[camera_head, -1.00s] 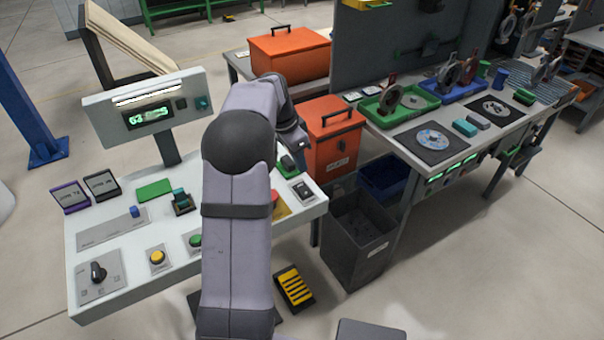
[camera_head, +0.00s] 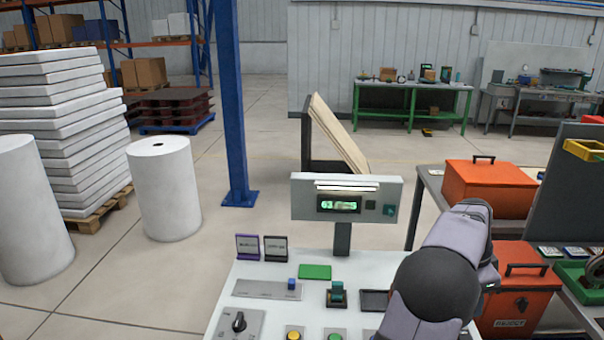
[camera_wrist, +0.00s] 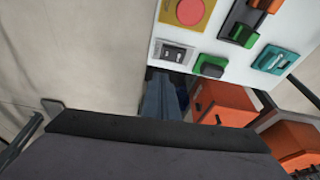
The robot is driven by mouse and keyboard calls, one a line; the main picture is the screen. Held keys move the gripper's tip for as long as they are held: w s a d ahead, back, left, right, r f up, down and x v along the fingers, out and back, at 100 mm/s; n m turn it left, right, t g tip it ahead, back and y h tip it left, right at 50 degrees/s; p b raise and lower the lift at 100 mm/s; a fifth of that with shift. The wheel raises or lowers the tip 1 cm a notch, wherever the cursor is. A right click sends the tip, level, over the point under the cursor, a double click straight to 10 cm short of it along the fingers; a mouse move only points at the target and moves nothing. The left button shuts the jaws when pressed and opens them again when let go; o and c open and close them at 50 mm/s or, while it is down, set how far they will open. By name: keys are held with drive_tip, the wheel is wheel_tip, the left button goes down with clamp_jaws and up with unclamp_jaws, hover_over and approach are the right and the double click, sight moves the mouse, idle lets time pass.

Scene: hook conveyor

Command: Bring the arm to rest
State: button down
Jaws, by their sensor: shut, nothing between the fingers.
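My arm rises at the lower right of the head view, bent at a dark round joint, with its wrist end beside the orange reject box. My gripper's fingers are hidden there. In the wrist view, my gripper (camera_wrist: 166,97) shows as a narrow blue-grey pair of fingers beyond a dark edge, together and empty. The fingers appear near the edge of the white control panel (camera_head: 250,270), apart from its buttons as far as I can tell. The panel's red button (camera_wrist: 190,11), a rocker switch (camera_wrist: 174,53) and a green control (camera_wrist: 210,67) show in the wrist view.
The display (camera_head: 346,198) stands behind the panel. An orange reject box (camera_head: 515,305) and another orange box (camera_head: 490,188) are close to my arm on the right. A blue post (camera_head: 232,110) and white rolls (camera_head: 163,190) stand left. Open floor lies between.

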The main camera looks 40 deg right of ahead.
drive_tip(key=w+a+f+n+t+y, duration=0.1)
drive_tip(key=w+a+f+n+y, duration=0.15)
drive_tip(key=a+f+n, duration=0.9)
drive_tip(key=w+a+n, duration=0.4)
drive_tip(key=a+n, duration=0.1)
drive_tip(key=a, duration=0.8)
drive_tip(key=w+a+r+n, duration=0.1)
drive_tip(key=w+a+n, duration=0.3)
drive_tip(key=a, duration=1)
drive_tip(key=w+a+r+n+t, duration=0.1)
drive_tip(key=w+a+n, duration=0.4)
drive_tip(key=a, duration=0.9)
drive_tip(key=shift+w+r+n, duration=0.15)
drive_tip(key=shift+w+n, duration=0.2)
drive_tip(key=shift+w, duration=0.05)
